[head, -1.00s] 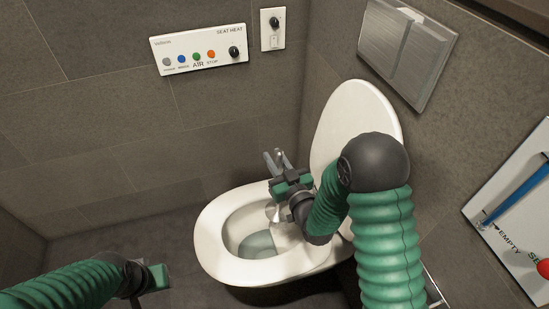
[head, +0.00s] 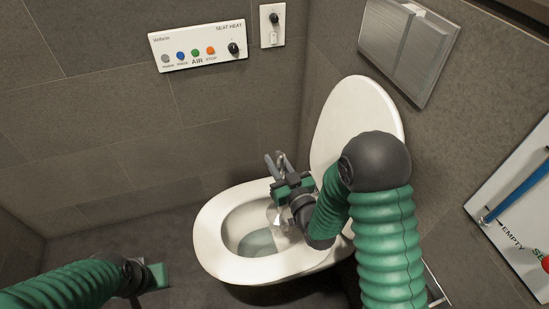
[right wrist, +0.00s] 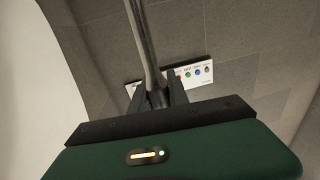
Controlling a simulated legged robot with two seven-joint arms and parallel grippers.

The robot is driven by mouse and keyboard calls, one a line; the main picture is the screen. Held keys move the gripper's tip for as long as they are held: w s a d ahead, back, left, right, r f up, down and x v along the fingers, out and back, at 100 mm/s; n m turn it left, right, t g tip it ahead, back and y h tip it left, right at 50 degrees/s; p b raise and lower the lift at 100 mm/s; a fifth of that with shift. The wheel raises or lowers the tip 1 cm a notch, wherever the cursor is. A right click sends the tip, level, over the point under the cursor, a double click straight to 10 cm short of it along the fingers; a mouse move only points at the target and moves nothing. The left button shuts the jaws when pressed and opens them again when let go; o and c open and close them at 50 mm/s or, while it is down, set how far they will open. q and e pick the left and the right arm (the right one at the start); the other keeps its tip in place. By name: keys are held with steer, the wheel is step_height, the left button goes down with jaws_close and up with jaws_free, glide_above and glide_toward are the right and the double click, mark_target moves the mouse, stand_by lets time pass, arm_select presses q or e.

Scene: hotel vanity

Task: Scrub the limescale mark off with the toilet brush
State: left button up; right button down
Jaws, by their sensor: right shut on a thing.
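My right gripper (head: 277,168) is over the far right part of the toilet bowl (head: 212,243). It is shut on the toilet brush, whose metal handle (right wrist: 143,38) runs up between the fingers in the right wrist view. A pale, blurred part of the brush (head: 276,214) shows below the gripper, inside the bowl opening; I cannot tell whether it touches the bowl wall. I cannot make out the limescale mark; my right arm and gripper cover part of the bowl. My left gripper (head: 157,276) is low at the left, apart from the toilet, and its fingers are not clear.
The white lid (head: 352,105) stands raised behind the bowl, close to my right arm. A seat control panel (head: 198,47) and a metal flush plate (head: 408,48) are on the walls. A board with a blue bar (head: 518,205) is at the right. The floor left of the bowl looks clear.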

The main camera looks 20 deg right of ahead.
steer(key=shift+s+p, duration=0.55)
steer(key=shift+s, duration=2.5)
steer(key=w, duration=0.7)
steer(key=shift+w, duration=0.3)
